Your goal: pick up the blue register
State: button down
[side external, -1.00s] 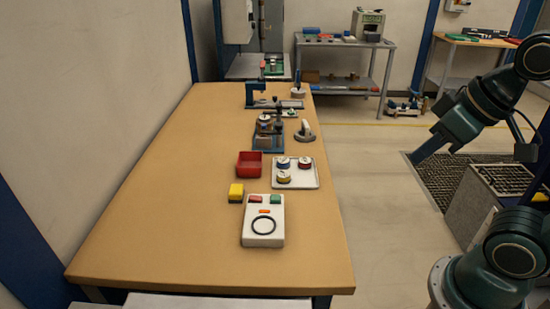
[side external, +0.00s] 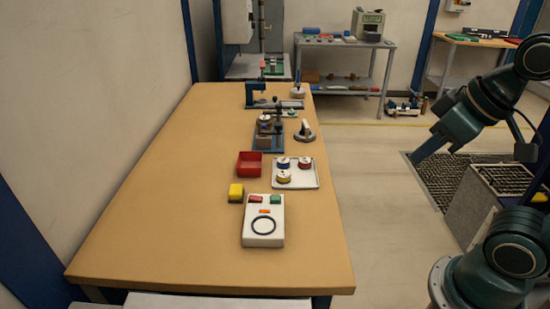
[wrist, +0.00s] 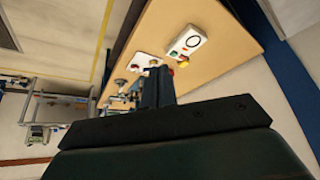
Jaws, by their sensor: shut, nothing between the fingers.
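The blue register (side external: 283,162) is a small round piece with a blue rim and a pale top. It sits on the white tray (side external: 311,183) in the side external view, at the tray's far left. A red-rimmed register (side external: 305,163) is to its right and a yellow-rimmed one (side external: 284,177) is nearer the camera. My gripper (side external: 414,160) is shut and empty, off the table's right side and well away from the tray. Its fingers (wrist: 157,85) also show in the wrist view, where they hide part of the bench.
A red bin (side external: 249,164) is left of the tray. A yellow block (side external: 236,193) and a white box with buttons and a black ring (side external: 263,222) are nearer the camera. Fixtures (side external: 268,133) stand farther back. The table's left side is clear.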

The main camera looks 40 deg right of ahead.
jog(key=c, duration=1.1)
grip_release()
jog(key=shift+w+r, duration=0.1)
jog(key=shift+w, duration=0.05)
jog(key=n+g+y, duration=0.2)
jog(key=n, duration=0.4)
send_over(283, 163)
jog(key=s+d, duration=0.1)
jog(key=d, duration=0.2)
jog(key=shift+s+f, duration=0.15)
jog(key=shift+f, duration=12.8)
